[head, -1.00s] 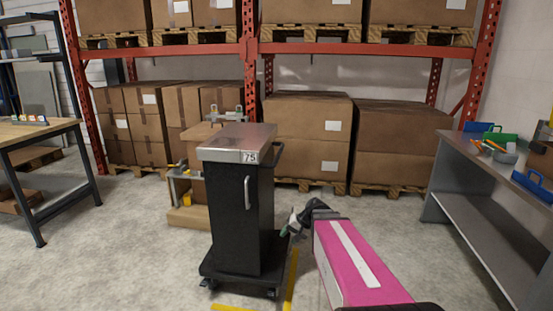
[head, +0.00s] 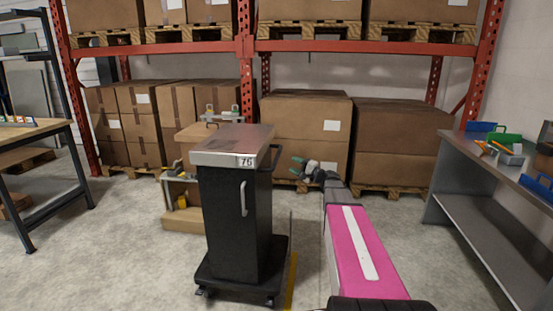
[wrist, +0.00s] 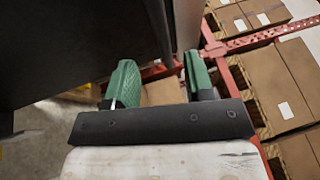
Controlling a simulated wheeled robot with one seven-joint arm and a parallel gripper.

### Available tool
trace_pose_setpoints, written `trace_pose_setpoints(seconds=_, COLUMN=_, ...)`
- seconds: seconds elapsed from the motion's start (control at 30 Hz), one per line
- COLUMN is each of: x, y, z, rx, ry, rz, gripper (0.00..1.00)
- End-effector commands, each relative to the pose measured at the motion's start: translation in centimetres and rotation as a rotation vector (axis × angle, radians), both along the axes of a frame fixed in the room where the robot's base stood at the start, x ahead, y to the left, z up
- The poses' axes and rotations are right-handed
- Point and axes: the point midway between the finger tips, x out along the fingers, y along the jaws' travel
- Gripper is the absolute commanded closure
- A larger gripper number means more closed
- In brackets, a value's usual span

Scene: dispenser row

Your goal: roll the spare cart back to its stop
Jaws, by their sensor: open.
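The cart (head: 228,225) stands upright left of centre in the head view, a black cabinet on a low wheeled base with a grey metal top and a number plate. Its door has a vertical pull, and a dark push handle (head: 279,158) sticks out at its right side. My gripper (head: 303,166) is open, right of this handle and apart from it in the picture. In the wrist view its two green fingers (wrist: 160,84) are spread with nothing held between them, and a large dark surface, apparently the cart, fills the upper left. I cannot make out the stop.
A wooden stand (head: 180,220) is close behind the cart. A yellow floor line (head: 291,282) runs at its right. Red racking (head: 245,80) with boxes spans the back. A workbench (head: 40,131) stands left and a grey bench (head: 470,160) right. Floor between cart and grey bench is mostly clear.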

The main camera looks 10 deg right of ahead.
Motion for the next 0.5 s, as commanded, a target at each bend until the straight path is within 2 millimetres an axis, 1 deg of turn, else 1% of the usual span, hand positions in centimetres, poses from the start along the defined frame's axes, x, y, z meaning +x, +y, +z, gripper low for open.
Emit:
trace_pose_setpoints(seconds=0.3, x=3.7, y=4.2, z=1.0, rx=-0.001, ry=0.000, rz=0.003, gripper=0.52)
trace_pose_setpoints(seconds=0.5, x=5.5, y=6.3, z=1.4, rx=-0.002, ry=0.001, rz=0.002, gripper=0.52)
